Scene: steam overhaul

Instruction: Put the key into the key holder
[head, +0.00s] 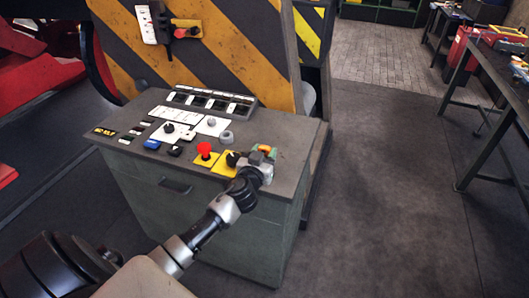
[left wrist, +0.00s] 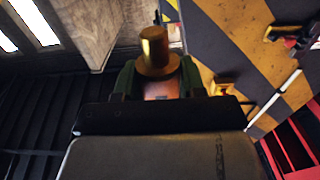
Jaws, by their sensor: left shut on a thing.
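My left gripper (head: 266,153) is over the right front part of the control console's top. In the left wrist view the green fingers (left wrist: 157,78) are shut on a brass-coloured piece with a round flange and a cylinder (left wrist: 155,48), which I take to be the key. In the head view only a small orange bit of it shows between the fingers. A yellow plate with a black knob (head: 232,159) is just left of the gripper. I cannot tell which console fitting is the key holder. My right gripper is in neither view.
The grey-green console (head: 200,205) bears a red mushroom button (head: 204,149), a grey ring-shaped fitting (head: 226,137), and several switches. A black-and-yellow striped housing (head: 215,50) stands behind it. Workbenches (head: 500,70) are at the far right. The floor between is clear.

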